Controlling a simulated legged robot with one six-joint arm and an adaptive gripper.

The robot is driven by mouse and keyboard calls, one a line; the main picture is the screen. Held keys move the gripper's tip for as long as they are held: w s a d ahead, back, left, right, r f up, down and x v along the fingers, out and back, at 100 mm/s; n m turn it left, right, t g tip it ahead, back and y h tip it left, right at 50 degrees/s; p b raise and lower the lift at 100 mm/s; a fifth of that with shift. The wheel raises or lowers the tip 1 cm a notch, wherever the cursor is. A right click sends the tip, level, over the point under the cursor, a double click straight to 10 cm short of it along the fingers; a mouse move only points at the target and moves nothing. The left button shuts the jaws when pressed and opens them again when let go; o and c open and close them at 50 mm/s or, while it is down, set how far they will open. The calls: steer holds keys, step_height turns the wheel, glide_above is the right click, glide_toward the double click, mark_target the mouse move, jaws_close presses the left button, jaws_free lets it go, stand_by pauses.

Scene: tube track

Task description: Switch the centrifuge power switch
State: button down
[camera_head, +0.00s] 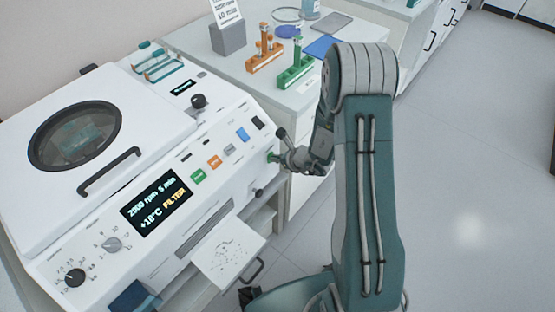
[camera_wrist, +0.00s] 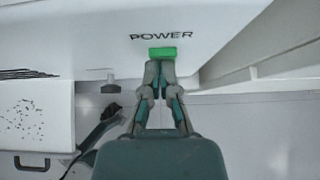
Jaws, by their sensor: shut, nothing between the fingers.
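The white centrifuge (camera_head: 150,130) fills the left of the head view, with its lid closed and its display lit. In the wrist view, the green power switch (camera_wrist: 162,52) sits just under the word POWER on the white casing (camera_wrist: 215,30). My gripper (camera_wrist: 160,64) is shut and empty, with its fingertips right at the lower edge of the switch. Whether they touch it I cannot tell. In the head view my gripper (camera_head: 281,157) is at the right end of the centrifuge's front panel, beside a green spot of the switch (camera_head: 272,157).
Several buttons, knobs and a dark rocker (camera_head: 256,122) are on the panel near my gripper. Behind, a bench holds an orange tube rack (camera_head: 264,60) and a green one (camera_head: 294,72). The floor at right is clear.

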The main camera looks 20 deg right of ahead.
steer(key=shift+w+r, duration=0.1)
steer(key=shift+r, duration=0.1)
steer(key=shift+r, duration=0.7)
